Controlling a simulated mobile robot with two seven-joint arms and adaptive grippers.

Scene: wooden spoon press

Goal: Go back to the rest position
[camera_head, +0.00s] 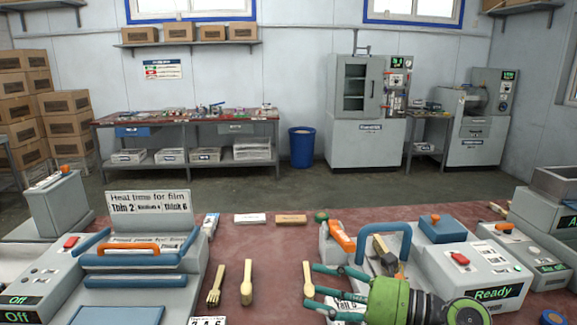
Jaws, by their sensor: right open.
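My right gripper (311,284) reaches in from the lower right, its teal fingers pointing left and spread apart. A light wooden utensil (308,281) lies at its fingertips; I cannot tell whether they touch it. A wooden fork (216,285) and a wooden spoon (247,282) lie on the red-brown worktop (275,262) to the left of the gripper. Behind the gripper stands a grey press with a blue handle (405,235) and a lit "Ready" panel (492,292). The gripper partly hides its front and a label beside it. My left gripper is out of view.
A film sealer with an orange handle (127,249) stands at the left. A white box (249,218) and a tan box (291,219) lie at the worktop's back. An orange-handled tool (342,236) is near the press. The worktop's middle is mostly clear.

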